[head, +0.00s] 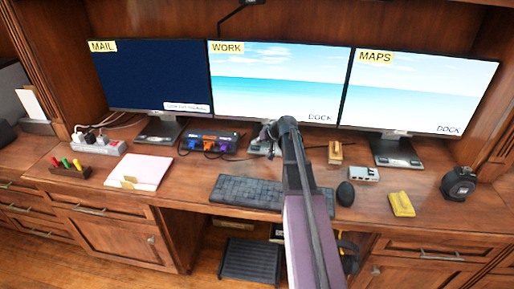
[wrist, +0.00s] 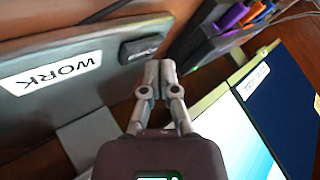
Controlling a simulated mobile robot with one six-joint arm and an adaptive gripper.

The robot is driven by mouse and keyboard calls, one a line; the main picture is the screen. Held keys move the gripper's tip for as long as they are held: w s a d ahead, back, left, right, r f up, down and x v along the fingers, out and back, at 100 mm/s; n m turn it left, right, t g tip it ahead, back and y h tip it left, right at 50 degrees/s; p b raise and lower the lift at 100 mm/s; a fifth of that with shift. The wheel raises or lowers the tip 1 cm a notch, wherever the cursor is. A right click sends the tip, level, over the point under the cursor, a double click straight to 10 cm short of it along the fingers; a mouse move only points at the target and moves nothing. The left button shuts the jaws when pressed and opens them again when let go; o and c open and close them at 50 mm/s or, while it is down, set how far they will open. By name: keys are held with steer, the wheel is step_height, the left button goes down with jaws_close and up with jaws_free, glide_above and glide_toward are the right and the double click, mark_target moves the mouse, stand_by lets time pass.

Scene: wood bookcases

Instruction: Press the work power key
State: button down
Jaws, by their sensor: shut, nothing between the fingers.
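The work monitor (head: 280,80) is the middle of three screens and shows a lit beach picture. Its grey foot (wrist: 30,105) fills the left of the wrist view and bears a white WORK label (wrist: 50,73). A dark raised power key (wrist: 140,47) sits on the foot near the label. My gripper (wrist: 160,68) is shut and empty. Its tips are just beside the key's lower right corner; I cannot tell whether they touch. In the head view my gripper (head: 268,132) reaches over the keyboard to the foot, largely hiding it.
The mail monitor (head: 150,75) is dark blue and the maps monitor (head: 420,90) is lit. The keyboard (head: 245,192) lies under my arm. A tan block (head: 335,152) stands to the right.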

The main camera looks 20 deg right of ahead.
mark_target(256, 148)
step_height(256, 148, up, 6)
steer(key=p, duration=0.6)
